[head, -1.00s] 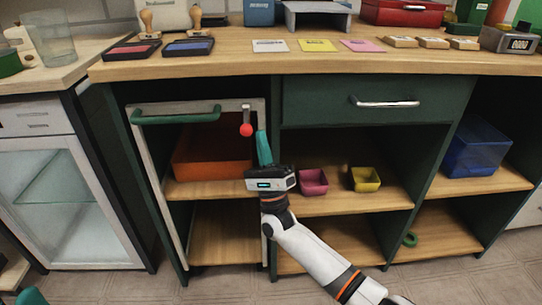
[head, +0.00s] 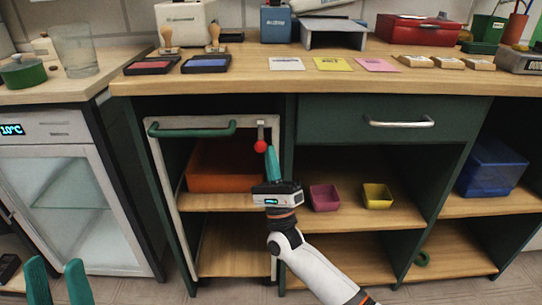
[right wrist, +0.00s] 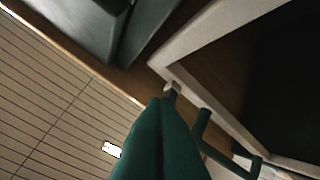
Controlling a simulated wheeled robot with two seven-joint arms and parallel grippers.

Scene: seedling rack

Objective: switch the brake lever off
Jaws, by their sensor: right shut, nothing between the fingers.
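The brake lever (head: 261,132) is a short grey lever with a red ball (head: 260,146) at its lower end, at the top right corner of the white-framed cart front. It hangs downward. My right gripper (head: 270,149) is shut and empty, its teal fingertips pointing up just right of the red ball; I cannot tell whether they touch. In the right wrist view the shut fingers (right wrist: 160,102) reach a small grey piece of the lever mount (right wrist: 172,88); the red ball does not show there. My left gripper (head: 56,272) is open and empty at the lower left.
A green handle bar (head: 192,132) runs along the top of the white frame (head: 165,190). An orange bin (head: 222,168) sits behind it. Pink (head: 324,198) and yellow (head: 377,196) bins stand on the shelf right of my right gripper. A drawer (head: 375,118) is above them.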

